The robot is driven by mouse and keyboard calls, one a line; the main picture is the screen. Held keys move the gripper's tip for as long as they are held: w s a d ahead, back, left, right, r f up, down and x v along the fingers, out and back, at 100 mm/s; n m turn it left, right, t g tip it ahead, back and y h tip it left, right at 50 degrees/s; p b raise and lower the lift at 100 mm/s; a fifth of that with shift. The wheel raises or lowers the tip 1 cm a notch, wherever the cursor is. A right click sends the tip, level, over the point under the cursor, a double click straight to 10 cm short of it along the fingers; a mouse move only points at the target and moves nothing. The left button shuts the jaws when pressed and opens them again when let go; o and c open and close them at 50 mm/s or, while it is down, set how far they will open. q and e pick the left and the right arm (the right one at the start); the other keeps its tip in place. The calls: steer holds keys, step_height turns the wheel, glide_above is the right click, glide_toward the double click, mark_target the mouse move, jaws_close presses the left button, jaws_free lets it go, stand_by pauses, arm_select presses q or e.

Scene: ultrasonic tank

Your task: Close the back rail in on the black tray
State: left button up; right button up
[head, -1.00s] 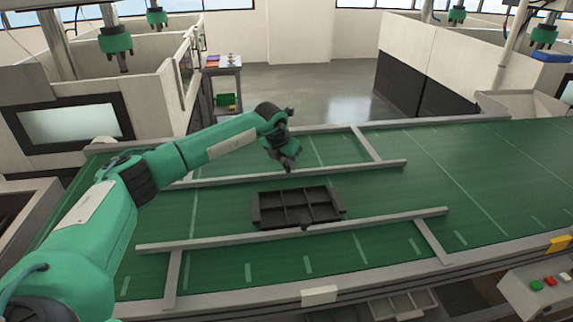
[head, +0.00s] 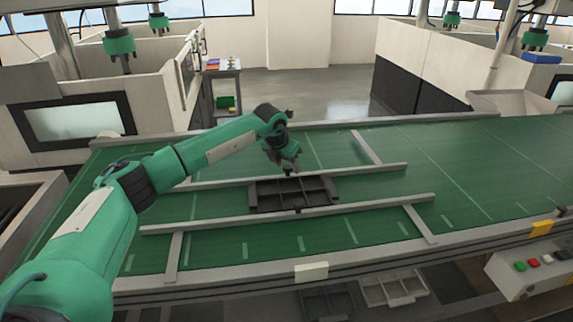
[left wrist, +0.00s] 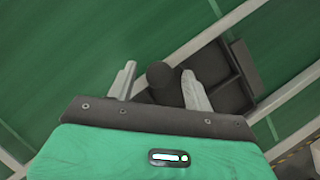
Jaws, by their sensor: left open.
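The black tray (head: 266,195), a dark box with compartments, lies on the green belt between two grey rails. The back rail (head: 375,170) runs along its far side. In the head view little or no gap shows between them, but I cannot tell if they touch. The front rail (head: 200,224) runs along its near side. My left gripper (head: 288,172) points down over the back rail. In the left wrist view its open fingers (left wrist: 160,88) stand either side of a dark round knob (left wrist: 160,74). The tray (left wrist: 213,66) shows beyond, partly hidden by a finger. My right gripper is out of view.
Crossbars (head: 366,147) extend from the rails toward the belt edges. The green belt (head: 470,160) is clear to the right. A button panel (head: 535,268) stands at the front right, and grey bins (head: 395,288) sit below the belt's front edge.

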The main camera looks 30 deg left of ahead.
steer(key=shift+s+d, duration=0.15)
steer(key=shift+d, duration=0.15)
